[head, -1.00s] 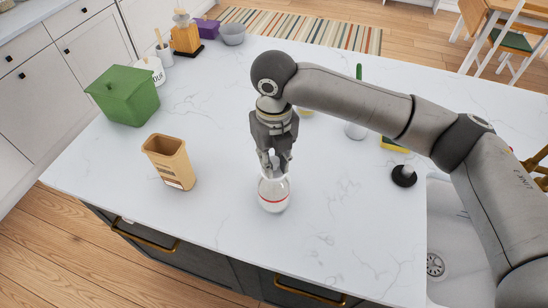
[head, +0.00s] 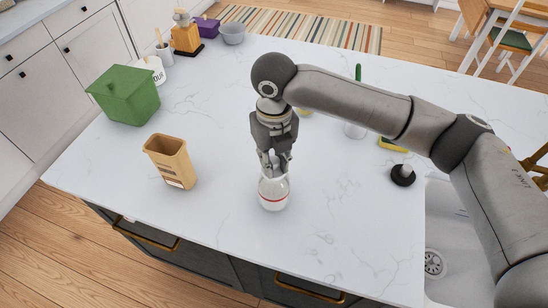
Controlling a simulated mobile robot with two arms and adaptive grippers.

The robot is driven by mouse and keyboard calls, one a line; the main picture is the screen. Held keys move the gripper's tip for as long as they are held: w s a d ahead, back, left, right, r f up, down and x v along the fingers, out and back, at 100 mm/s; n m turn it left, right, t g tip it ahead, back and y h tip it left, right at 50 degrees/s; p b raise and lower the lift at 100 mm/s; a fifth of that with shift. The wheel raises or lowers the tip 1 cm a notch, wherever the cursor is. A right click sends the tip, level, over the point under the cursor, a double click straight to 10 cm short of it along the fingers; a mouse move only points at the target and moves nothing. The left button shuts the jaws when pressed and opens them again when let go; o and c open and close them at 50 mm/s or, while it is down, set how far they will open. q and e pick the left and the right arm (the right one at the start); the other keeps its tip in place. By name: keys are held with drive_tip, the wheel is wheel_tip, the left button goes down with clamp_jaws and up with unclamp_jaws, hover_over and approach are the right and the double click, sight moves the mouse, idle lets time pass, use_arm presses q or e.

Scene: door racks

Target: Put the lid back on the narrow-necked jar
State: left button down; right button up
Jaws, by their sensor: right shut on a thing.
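The narrow-necked jar (head: 273,195) is pale with a red band and stands upright near the front of the white counter. My right gripper (head: 275,167) points down right over the jar's mouth, with its fingers closed at the neck. It is shut on what seems to be the lid, which the fingers almost wholly hide. I cannot tell whether the lid touches or sits on the jar's rim. My left gripper is not in view.
A tan open container (head: 171,162) stands left of the jar, and a green lidded box (head: 127,97) is farther back. A black disc with a knob (head: 403,175) lies to the right, by the sink (head: 450,240). The counter around the jar is clear.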

drive_tip(key=shift+p, duration=0.4)
drive_tip(key=shift+f+p, duration=0.15)
drive_tip(key=shift+p, duration=0.15)
idle(1.1)
drive_tip(key=shift+p, duration=0.4)
idle(0.4)
idle(0.3)
drive_tip(key=o, duration=1.4)
